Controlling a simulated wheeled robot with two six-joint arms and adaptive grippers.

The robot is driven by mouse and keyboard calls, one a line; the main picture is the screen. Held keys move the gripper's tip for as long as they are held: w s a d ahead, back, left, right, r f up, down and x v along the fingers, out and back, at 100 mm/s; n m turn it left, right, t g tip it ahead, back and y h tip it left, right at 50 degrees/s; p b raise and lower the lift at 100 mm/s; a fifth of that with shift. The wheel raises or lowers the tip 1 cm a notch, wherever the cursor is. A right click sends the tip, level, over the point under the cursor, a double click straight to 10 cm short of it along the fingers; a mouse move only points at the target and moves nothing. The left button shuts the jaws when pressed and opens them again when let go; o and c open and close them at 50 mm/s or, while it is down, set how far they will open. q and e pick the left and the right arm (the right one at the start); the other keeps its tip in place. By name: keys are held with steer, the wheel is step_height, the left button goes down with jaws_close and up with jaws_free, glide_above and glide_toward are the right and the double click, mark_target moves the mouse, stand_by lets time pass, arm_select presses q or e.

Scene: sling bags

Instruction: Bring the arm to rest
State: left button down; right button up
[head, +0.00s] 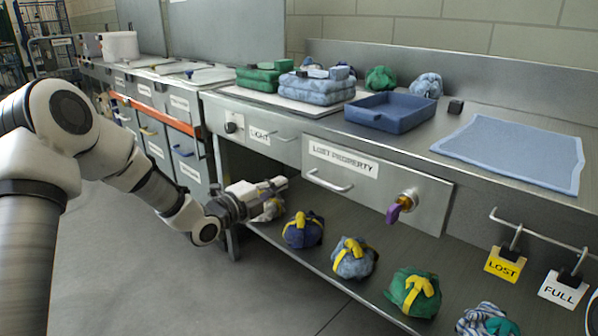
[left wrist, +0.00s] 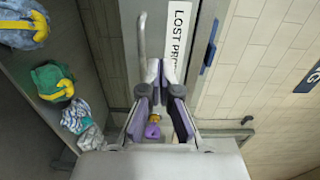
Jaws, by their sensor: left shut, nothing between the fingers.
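My left arm comes in from the left in the head view. Its gripper (head: 272,187) is shut and empty, in front of the counter and left of the drawer labelled LOST PROPERTY (head: 416,197). In the left wrist view the fingertips of my gripper (left wrist: 161,72) are together, with the drawer label (left wrist: 178,40) beyond them. The drawer looks closed. A purple key or knob (head: 394,213) sits at the drawer's lock, and a purple piece also shows in the left wrist view (left wrist: 152,131). My right gripper does not show.
Several tied bundles, among them a dark blue one (head: 303,232) and a green one (head: 412,293), lie on the lower shelf. A blue tray (head: 391,119), folded cloths (head: 318,92) and a blue mat (head: 512,150) are on the counter. LOST (head: 505,266) and FULL (head: 563,290) tags hang at right.

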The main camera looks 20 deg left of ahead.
arm_select(q)
steer(key=shift+f, duration=0.2)
steer(key=s+d+f+n+g, duration=0.1)
steer(key=s+d+f+g, duration=0.3)
steer(key=f, duration=0.6)
steer(key=s+d+f+n+g+y, duration=0.15)
steer(key=s+f, duration=0.35)
steer(key=f, duration=0.5)
steer(key=s+d+f+g, duration=0.3)
steer(key=s+d+f, duration=0.15)
steer(key=f, duration=0.55)
steer(key=s+f+n+g+y, duration=0.1)
steer(key=s+f+n+g, duration=0.3)
steer(key=s, duration=0.5)
steer(key=s+f+n+g+y, duration=0.2)
steer(key=s+f+n, duration=0.3)
steer(key=s, duration=0.5)
steer(key=s+a+n+g+y, duration=0.2)
steer(key=s+a+n+g, duration=0.1)
steer(key=s+n, duration=0.7)
step_height(320, 180, up, 28)
steer(key=w+p, duration=0.1)
steer(key=p, duration=2.8)
steer(key=shift+r+n, duration=0.2)
steer(key=shift+n, duration=0.25)
